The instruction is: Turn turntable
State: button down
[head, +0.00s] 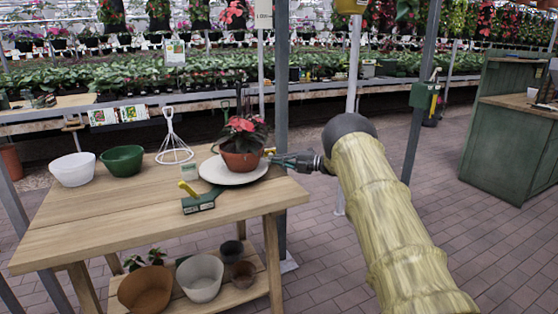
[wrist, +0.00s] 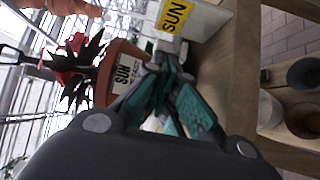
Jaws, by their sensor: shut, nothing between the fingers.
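The turntable (head: 212,174) is a round white disc on the wooden table, near its right end. A terracotta pot (head: 241,160) with a red-flowered plant (head: 243,130) stands on it. My gripper (head: 272,160) is at the disc's right side, close beside the pot, with its fingers shut and empty. In the wrist view, my fingertips (wrist: 167,55) are close to the pot (wrist: 120,72), which is marked SUN, and a yellow SUN label (wrist: 174,15) on a white part. I cannot tell whether the fingers touch either. My gripper and the pot hide part of the disc.
A green block (head: 198,204) with a yellow piece stands in front of the disc. White (head: 73,169) and green (head: 122,160) bowls and a white wire stand (head: 172,145) are farther left. Pots sit on the lower shelf. A grey post (head: 281,90) rises behind the table's right end.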

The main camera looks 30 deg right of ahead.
jog(key=s, duration=0.2)
jog(key=s+d, duration=0.1)
jog(key=s, duration=0.1)
jog(key=shift+s+r+p, duration=0.15)
jog(key=shift+r+p, duration=0.05)
jog(key=shift+p, duration=0.15)
jog(key=v, duration=0.8)
jog(key=shift+d, duration=0.45)
jog(key=shift+f, duration=0.1)
